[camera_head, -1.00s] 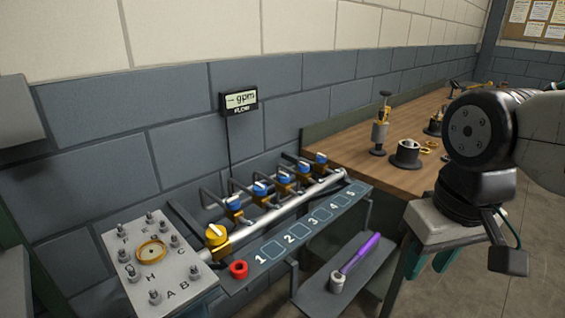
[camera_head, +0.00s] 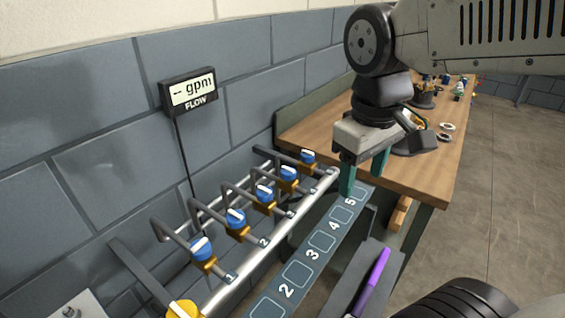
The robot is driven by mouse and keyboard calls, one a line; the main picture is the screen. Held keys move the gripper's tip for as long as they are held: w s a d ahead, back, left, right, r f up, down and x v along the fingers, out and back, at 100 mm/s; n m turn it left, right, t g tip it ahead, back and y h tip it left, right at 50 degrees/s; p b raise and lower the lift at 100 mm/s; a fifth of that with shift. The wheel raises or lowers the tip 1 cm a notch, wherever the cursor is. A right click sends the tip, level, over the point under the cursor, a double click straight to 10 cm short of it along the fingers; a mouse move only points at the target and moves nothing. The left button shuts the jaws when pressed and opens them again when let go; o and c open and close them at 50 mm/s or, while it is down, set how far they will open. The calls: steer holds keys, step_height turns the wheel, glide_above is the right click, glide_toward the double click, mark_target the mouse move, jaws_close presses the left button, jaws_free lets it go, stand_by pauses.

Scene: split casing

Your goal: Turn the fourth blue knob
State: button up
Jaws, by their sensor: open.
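Several blue knobs with white handles sit on yellow valve bodies in a row along a silver pipe (camera_head: 270,238). The fourth blue knob (camera_head: 289,173), counting from the near end, is second from the far end. The third blue knob (camera_head: 264,193) is nearer and the last blue knob (camera_head: 308,156) is just beyond it. My gripper (camera_head: 364,174) points down with its teal fingers apart and empty. It is to the right of the fourth knob in the picture, apart from it, in front of the bench edge and above the far end of the numbered plate.
The numbered plate (camera_head: 299,276) runs beside the pipe. A purple-handled tool (camera_head: 372,282) lies on a lower shelf. A wooden bench (camera_head: 432,180) with small parts stands behind my gripper.

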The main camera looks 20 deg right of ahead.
steer(key=w+a+f+n+g+h, duration=0.15)
steer(key=w+n, duration=0.55)
steer(key=w, duration=0.8)
steer(key=n+h, duration=0.2)
steer(key=n, duration=0.4)
glide_toward(287, 168)
step_height(287, 168, down, 3)
steer(key=x, duration=0.3)
steer(key=d+x, duration=0.1)
steer(key=x, duration=0.2)
steer(key=shift+s+d, duration=0.1)
steer(key=shift+s, duration=0.05)
steer(key=c, duration=1)
